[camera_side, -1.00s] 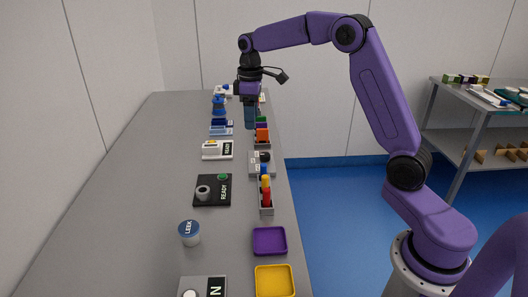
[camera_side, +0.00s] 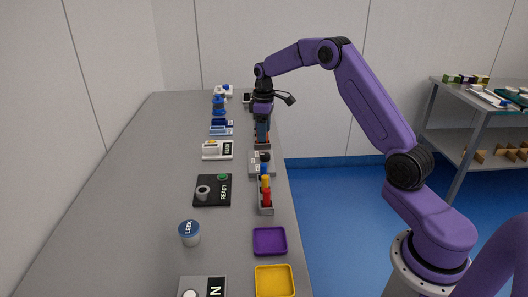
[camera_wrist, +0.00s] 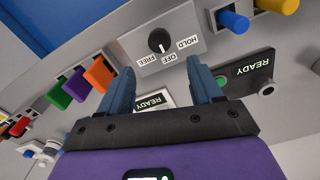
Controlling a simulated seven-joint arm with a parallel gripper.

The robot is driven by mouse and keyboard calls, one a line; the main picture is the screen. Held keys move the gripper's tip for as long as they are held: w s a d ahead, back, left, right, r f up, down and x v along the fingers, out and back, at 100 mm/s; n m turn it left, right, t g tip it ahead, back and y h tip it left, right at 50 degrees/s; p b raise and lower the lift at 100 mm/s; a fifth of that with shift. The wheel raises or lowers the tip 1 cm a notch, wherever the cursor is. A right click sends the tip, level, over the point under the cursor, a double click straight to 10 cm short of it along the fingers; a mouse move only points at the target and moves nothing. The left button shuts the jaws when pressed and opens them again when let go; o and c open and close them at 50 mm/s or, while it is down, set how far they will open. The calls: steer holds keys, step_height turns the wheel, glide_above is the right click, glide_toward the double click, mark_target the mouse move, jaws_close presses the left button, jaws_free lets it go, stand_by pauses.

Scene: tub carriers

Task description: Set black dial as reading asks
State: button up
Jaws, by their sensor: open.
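The black dial (camera_wrist: 158,40) sits on a grey box (camera_wrist: 190,22) in the wrist view, above and beyond my fingertips. Labels FREE, OFF and HOLD surround it, and its white mark points toward OFF. In the side view the grey box (camera_side: 256,170) stands along the bench's right edge, with the dial (camera_side: 265,157) small on it. My gripper (camera_wrist: 160,70) is open and empty, its two blue fingers apart and short of the dial. In the side view my gripper (camera_side: 262,138) hangs pointing down, just behind the box.
Orange (camera_wrist: 97,75), purple (camera_wrist: 77,85) and green tabs stand beside the dial box. On its other side are blue (camera_wrist: 233,20) and yellow pegs. A black READY box (camera_wrist: 255,75) with a green lamp and a white READY panel (camera_wrist: 155,101) lie nearby. The bench's left side is mostly clear.

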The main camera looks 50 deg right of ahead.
mark_target(264, 154)
step_height(264, 154, down, 9)
steer(key=shift+r, duration=0.1)
stand_by(0.4)
steer(key=c, duration=1.1)
steer(key=shift+o, duration=0.2)
steer(key=shift+m, duration=0.4)
steer(key=m, duration=0.4)
steer(key=shift+d, duration=0.1)
steer(key=shift+m, duration=2.5)
steer(key=shift+d, duration=0.1)
